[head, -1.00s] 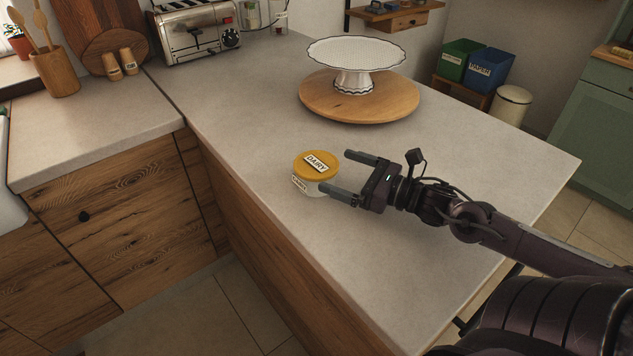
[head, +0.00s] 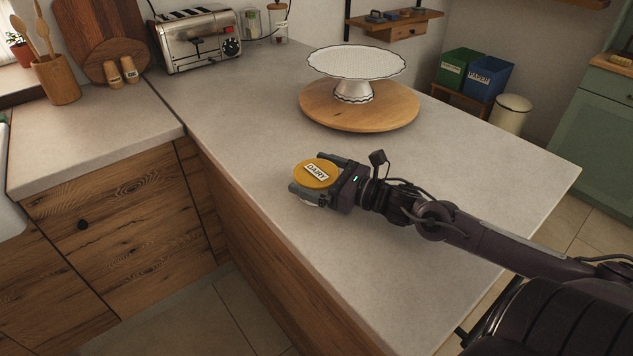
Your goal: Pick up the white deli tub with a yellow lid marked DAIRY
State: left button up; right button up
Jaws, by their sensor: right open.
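The white deli tub (head: 316,174) with a yellow lid marked DAIRY stands upright on the grey counter (head: 400,270), near its left front edge. The lid shows clearly; most of the white side is hidden by my gripper. My right gripper (head: 307,178) is open, with one finger on the far side of the tub and one on the near side. I cannot tell whether the fingers touch it. My left gripper is not in view.
A white cake stand (head: 354,66) stands on a round wooden board (head: 395,112) behind the tub. A toaster (head: 197,40) is at the back left. The counter to the right of my arm is clear. The counter's left edge drops off close to the tub.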

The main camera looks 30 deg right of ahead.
jog(key=c, duration=0.9)
jog(key=shift+r, duration=0.1)
